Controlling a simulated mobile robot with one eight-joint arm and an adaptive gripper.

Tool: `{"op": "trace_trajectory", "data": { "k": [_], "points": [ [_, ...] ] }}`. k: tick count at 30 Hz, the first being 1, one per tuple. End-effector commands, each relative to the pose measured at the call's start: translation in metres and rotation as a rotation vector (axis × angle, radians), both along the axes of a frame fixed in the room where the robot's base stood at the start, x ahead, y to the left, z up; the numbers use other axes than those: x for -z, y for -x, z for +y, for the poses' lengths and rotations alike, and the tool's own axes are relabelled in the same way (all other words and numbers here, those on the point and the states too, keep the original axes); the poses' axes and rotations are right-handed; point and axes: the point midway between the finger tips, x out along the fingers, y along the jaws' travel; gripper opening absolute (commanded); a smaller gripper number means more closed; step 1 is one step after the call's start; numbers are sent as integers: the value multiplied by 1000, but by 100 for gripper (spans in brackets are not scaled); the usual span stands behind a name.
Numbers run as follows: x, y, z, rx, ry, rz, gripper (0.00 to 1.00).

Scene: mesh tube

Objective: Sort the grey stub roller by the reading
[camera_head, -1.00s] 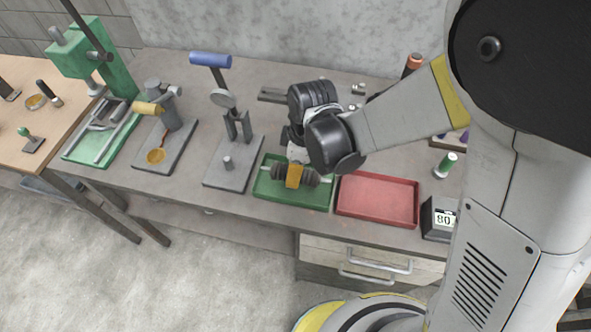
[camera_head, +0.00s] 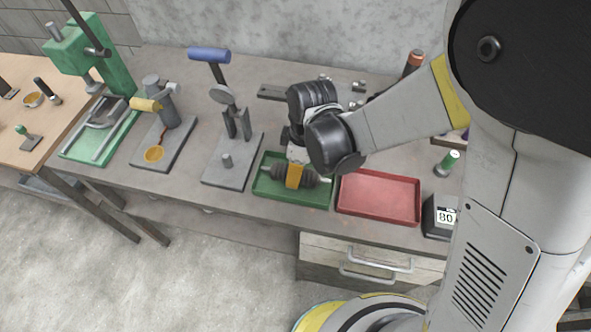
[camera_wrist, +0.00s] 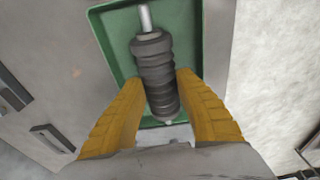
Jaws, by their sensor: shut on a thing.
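The grey stub roller (camera_head: 312,179) is dark and ribbed, with a pale metal shaft end. It is at the green tray (camera_head: 288,200), lying across it in the head view. In the wrist view the roller (camera_wrist: 155,65) lies between the two yellow fingers of my gripper (camera_wrist: 160,80), over the tray floor. My gripper (camera_head: 294,180) is shut on the roller's middle. Whether the roller touches the tray floor is unclear. A small display box (camera_head: 445,216) at the right reads 80.
A red tray (camera_head: 378,196) stands empty, just right of the green one. A grey stand with a blue handle (camera_head: 209,55), a smaller fixture (camera_head: 165,135) and a green press (camera_head: 100,65) stand to the left. A green-topped roller (camera_head: 447,163) stands upright at the right.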

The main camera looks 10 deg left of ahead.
Motion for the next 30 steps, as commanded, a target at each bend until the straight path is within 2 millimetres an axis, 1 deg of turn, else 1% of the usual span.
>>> {"op": "trace_trajectory", "data": {
  "k": [17, 18, 19, 20, 27, 30],
  "points": [
    [7, 0, 0, 0, 0, 0, 0],
    [7, 0, 0, 0, 0, 0, 46],
    [7, 0, 0, 0, 0, 0, 56],
    [7, 0, 0, 0, 0, 0, 60],
    [7, 0, 0, 0, 0, 0, 60],
    [4, 0, 0, 0, 0, 0, 60]
  ]
}}
